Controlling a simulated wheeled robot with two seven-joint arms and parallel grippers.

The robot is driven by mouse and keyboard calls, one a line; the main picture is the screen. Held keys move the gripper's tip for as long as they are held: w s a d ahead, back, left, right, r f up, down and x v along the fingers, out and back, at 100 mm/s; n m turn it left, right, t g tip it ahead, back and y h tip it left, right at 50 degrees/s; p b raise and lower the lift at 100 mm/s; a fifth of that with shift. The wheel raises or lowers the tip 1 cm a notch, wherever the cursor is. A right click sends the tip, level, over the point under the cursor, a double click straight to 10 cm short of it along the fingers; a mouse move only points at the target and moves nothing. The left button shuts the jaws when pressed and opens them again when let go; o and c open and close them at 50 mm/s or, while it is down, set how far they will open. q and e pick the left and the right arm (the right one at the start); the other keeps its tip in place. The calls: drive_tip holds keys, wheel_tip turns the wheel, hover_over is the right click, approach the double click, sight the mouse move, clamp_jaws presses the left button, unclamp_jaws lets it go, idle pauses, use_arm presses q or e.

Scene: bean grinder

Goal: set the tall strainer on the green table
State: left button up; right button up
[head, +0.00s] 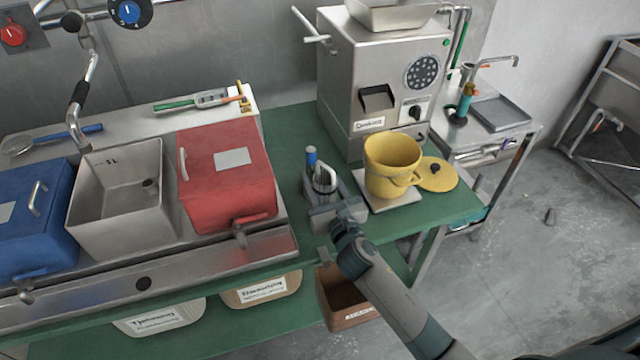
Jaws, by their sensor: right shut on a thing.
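The tall strainer (325,176) is a shiny metal piece with a blue-tipped handle, seen at the middle of the head view. My right gripper (325,194) is shut on it, with the arm reaching in from the lower right. The gripper hides the strainer's lower part, so I cannot tell whether it touches the surface below. Both are in front of the green table (290,124), between the red container and the yellow pot. My left gripper is not in view.
A red lidded container (225,180) stands to the left, beside an open metal bin (120,205) and a blue container (35,220). A yellow pot (391,160) on a pale plate and its lid (437,174) are to the right. A grinder (365,75) stands behind.

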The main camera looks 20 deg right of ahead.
drive_tip(key=shift+f, duration=0.8)
drive_tip(key=shift+f, duration=0.2)
drive_tip(key=o, duration=1.4)
drive_tip(key=shift+r, duration=0.1)
drive_tip(key=s+b, duration=0.1)
drive_tip(key=s, duration=0.5)
drive_tip(key=s+b, duration=0.1)
drive_tip(key=s, duration=0.5)
drive_tip(key=shift+d+r, duration=0.1)
drive_tip(key=shift+d, duration=0.1)
